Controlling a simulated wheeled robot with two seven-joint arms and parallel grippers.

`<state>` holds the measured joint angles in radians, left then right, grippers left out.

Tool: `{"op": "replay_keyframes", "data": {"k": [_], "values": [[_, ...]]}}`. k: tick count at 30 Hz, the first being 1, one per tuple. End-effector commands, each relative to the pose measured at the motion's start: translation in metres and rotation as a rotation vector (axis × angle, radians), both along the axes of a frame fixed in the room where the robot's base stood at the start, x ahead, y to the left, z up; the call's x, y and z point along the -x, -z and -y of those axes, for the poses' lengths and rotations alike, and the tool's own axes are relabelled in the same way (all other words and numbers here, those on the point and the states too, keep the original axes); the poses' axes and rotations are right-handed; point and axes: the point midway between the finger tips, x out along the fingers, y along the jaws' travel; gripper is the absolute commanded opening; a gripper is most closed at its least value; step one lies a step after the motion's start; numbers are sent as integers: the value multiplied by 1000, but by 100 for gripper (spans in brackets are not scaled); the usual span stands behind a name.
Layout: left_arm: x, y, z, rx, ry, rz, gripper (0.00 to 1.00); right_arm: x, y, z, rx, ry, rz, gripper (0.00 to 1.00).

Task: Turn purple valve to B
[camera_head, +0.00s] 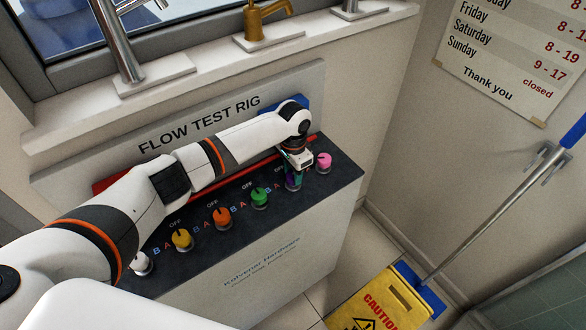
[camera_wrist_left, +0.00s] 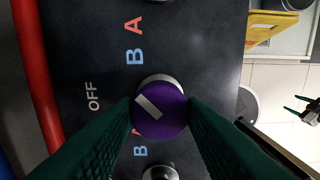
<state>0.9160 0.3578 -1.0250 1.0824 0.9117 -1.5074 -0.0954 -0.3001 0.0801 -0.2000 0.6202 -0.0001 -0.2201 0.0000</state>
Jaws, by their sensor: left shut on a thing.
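The purple valve (camera_wrist_left: 174,121) is a round knob with a pale pointer bar. In the wrist view the bar slants toward the upper left, between the OFF mark (camera_wrist_left: 92,97) and the blue B (camera_wrist_left: 134,56) above the knob. A red A is partly hidden below it. My left gripper (camera_wrist_left: 160,116) is shut on the purple valve, one dark green finger on each side. In the head view the gripper (camera_head: 294,177) covers most of the knob. My right gripper (camera_wrist_left: 304,110) appears small at the right edge of the wrist view.
The pink knob (camera_head: 323,161) stands close right of the gripper. The green (camera_head: 260,196), orange (camera_head: 223,217) and yellow (camera_head: 182,238) knobs line the dark panel to the left under my arm.

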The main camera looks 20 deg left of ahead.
Motion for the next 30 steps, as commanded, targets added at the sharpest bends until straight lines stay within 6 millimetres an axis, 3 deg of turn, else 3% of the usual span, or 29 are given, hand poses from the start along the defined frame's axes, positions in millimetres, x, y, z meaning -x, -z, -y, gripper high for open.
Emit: {"op": "replay_keyframes", "data": {"k": [12, 30], "values": [[-1, -2, 0, 1, 225, 4, 15, 0, -5, 0, -1, 0, 0, 59], [-2, -2, 0, 1, 271, 6, 15, 0, -6, -1, -1, 0, 0, 59]]}}
